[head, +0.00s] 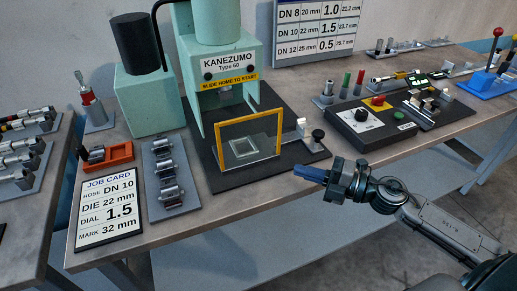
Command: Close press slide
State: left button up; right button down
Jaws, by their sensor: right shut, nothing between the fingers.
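The mint-green press (228,65) stands on a dark base plate on the bench and is labelled "SLIDE HOME TO START". A yellow-framed clear panel (279,138) stands upright at its front, with a pale square piece (243,148) seen through it. To its right, a light block (302,127) and a black knob (318,135) sit on the dark plate. I cannot tell how far in the slide is. My right gripper (307,173) is shut and empty, its blue fingertips pointing left near the bench's front edge, right of the panel and below the knob. My left gripper is out of view.
A job card (108,212) and a grey rack (163,177) with metal fittings lie left of the press. A dark control box (366,124) with a dial stands to the right. The bench front between press and control box is mostly clear.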

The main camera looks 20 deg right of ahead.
aim_at(245, 147)
jog(key=p+x, duration=0.2)
jog(key=x, duration=0.3)
jog(key=shift+w, duration=0.1)
jog(key=p+x, duration=0.1)
jog(key=x, duration=0.3)
jog(key=shift+w+a+p, duration=0.2)
jog(key=shift+a+p, duration=0.1)
jog(key=shift+p, duration=0.05)
jog(key=w, duration=0.3)
jog(key=shift+w+a+p, duration=0.1)
jog(key=shift+w+p, duration=0.05)
jog(key=shift+p, duration=0.25)
jog(key=shift+w+f, duration=0.15)
jog(key=shift+w, duration=0.3)
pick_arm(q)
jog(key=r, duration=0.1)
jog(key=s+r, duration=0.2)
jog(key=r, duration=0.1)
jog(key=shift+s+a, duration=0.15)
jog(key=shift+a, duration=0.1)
